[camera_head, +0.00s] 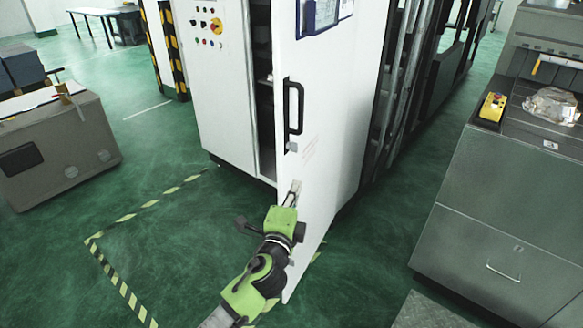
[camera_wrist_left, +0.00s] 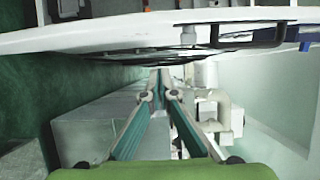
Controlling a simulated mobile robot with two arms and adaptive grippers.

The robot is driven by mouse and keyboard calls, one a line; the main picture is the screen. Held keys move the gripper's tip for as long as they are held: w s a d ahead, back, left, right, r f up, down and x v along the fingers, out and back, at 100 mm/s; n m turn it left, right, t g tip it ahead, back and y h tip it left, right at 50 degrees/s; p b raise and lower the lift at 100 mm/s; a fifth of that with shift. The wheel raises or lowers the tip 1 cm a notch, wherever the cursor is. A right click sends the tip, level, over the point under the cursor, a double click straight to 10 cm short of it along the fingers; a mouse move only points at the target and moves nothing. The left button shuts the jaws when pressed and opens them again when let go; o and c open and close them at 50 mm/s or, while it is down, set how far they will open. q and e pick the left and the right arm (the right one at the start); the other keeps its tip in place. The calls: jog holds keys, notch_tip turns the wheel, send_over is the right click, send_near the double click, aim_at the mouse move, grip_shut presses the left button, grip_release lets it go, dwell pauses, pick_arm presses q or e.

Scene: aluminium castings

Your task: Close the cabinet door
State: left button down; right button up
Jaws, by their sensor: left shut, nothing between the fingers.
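The white cabinet door (camera_head: 325,140) stands ajar in the head view, with a dark gap along its left edge. Its black handle (camera_head: 293,107) is near that free edge, and also shows in the left wrist view (camera_wrist_left: 232,44). The cabinet body (camera_head: 222,110) is to the left of the gap. My left gripper (camera_head: 294,190) is shut and empty, below the handle and close to the door's free edge. In the wrist view, its fingertips (camera_wrist_left: 156,72) meet just below the white door panel (camera_wrist_left: 90,36). I cannot tell whether they touch it. My right gripper is not in view.
A grey workbench (camera_head: 500,180) with a yellow button box (camera_head: 493,107) stands at the right. A grey crate-like unit (camera_head: 60,150) is at the left. Green floor with yellow-black tape (camera_head: 125,290) is open in front of the cabinet.

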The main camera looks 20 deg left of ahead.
aim_at(289, 168)
pick_arm(q)
jog(key=w+a, duration=0.1)
jog(key=w, duration=0.1)
jog(key=w+a+p, duration=0.1)
jog(key=w+a, duration=0.1)
jog(key=w, duration=0.1)
jog(key=w+a+p, duration=0.1)
jog(key=w, duration=0.2)
jog(key=shift+w+a, duration=0.1)
jog(key=shift+a, duration=0.2)
